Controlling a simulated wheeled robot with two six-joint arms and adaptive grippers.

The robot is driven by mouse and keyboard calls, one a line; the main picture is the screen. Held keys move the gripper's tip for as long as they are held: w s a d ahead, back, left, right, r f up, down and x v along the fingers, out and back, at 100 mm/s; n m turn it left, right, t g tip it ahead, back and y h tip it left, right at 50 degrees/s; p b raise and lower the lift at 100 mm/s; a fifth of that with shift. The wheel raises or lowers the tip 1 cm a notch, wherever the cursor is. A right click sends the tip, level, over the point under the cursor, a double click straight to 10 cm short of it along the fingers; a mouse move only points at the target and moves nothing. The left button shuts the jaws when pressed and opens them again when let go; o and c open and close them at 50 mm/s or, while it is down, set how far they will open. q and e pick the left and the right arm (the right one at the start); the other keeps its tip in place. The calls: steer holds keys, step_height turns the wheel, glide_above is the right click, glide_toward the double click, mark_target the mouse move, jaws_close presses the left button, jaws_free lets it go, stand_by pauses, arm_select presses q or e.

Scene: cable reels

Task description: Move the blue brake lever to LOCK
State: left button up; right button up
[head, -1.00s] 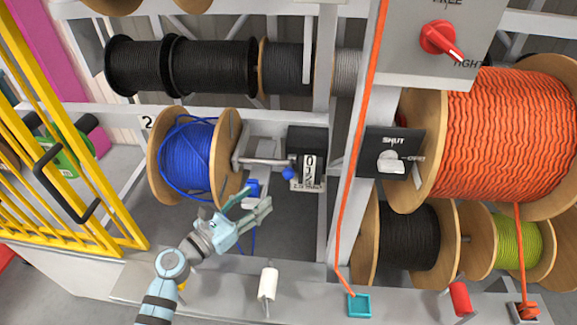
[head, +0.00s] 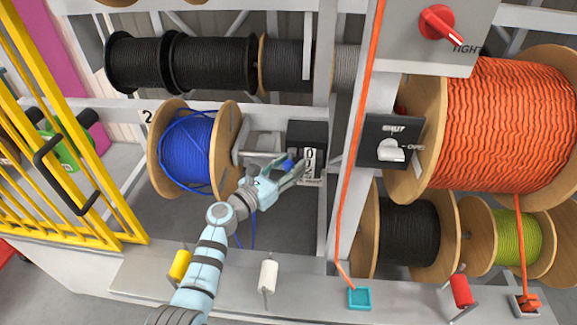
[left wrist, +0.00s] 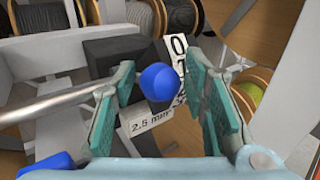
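The blue ball knob (left wrist: 160,83) sits at the end of a grey rod (left wrist: 55,105) that comes in from the left in the left wrist view. I take this to be the brake lever. In the head view the knob (head: 287,164) is partly hidden behind my left gripper (head: 292,175). My left gripper is open, and in the left wrist view its two fingers (left wrist: 165,100) stand on either side of the knob with visible gaps. No LOCK marking is readable. My right gripper is not in view.
A black counter box (head: 307,138) with white number plates stands right behind the knob. The blue cable reel (head: 186,150) is to its left, and another blue part (left wrist: 45,166) shows low in the left wrist view. A grey post (head: 352,180) stands to the right.

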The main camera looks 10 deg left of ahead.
arm_select(q)
steer(key=shift+a, duration=0.1)
jaws_close()
steer(key=f+b, duration=0.1)
steer(key=s+f, duration=0.1)
steer(key=shift+f+b, duration=0.35)
steer(key=shift+b, duration=0.05)
steer(key=shift+o, duration=0.5)
jaws_free()
steer(key=shift+o, duration=1.4)
steer(key=shift+w, duration=0.1)
steer(key=shift+w+d, duration=0.15)
steer(key=shift+d, duration=0.05)
steer(key=shift+a+r, duration=0.1)
steer(key=shift+a, duration=0.05)
